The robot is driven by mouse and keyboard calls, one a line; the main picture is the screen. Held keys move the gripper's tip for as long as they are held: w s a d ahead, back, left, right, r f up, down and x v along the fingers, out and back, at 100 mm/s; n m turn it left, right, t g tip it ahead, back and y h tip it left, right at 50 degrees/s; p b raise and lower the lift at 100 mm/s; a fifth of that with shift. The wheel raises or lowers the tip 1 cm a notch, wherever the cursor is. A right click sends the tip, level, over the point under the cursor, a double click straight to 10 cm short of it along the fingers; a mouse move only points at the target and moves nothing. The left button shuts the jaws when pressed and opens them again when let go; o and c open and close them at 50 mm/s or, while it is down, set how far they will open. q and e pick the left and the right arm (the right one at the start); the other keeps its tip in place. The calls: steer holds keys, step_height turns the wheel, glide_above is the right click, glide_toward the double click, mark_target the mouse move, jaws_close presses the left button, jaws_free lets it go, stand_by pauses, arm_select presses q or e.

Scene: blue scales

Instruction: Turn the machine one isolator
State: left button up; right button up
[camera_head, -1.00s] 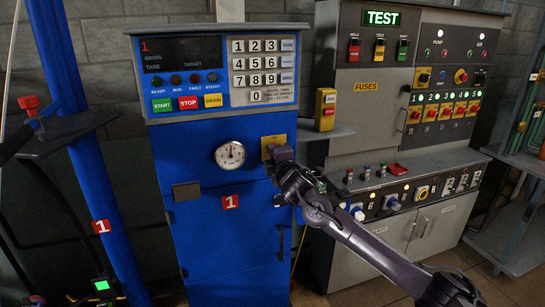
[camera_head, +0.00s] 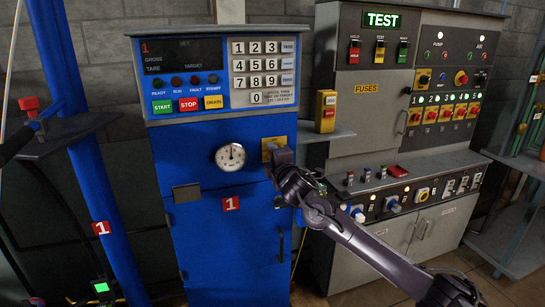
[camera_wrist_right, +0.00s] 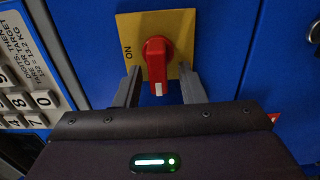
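The machine one isolator is a red rotary knob (camera_wrist_right: 157,60) on a yellow plate (camera_wrist_right: 183,22) on the blue cabinet. In the right wrist view the knob's white mark points down, and the word ON is at the plate's left. My right gripper (camera_wrist_right: 162,88) is open, with one finger on each side of the knob and a visible gap at each side. In the head view the right gripper (camera_head: 277,155) is at the plate (camera_head: 267,142), right of the dial, and hides the knob. My left gripper is not visible.
The blue cabinet (camera_head: 215,255) carries a keypad (camera_head: 263,68), a round dial (camera_head: 230,157) and a red number 1 label (camera_head: 231,203). A yellow box with a red button (camera_head: 326,110) stands on a shelf at the right. The grey test panel (camera_head: 385,85) is further right.

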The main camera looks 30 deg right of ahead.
steer(key=shift+s+a+f, duration=0.1)
steer(key=shift+s+f, duration=0.05)
steer(key=shift+s, duration=0.45)
steer(key=b+v, duration=0.2)
steer(key=v, duration=0.4)
steer(key=shift+s, duration=0.25)
steer(key=shift+a, duration=0.15)
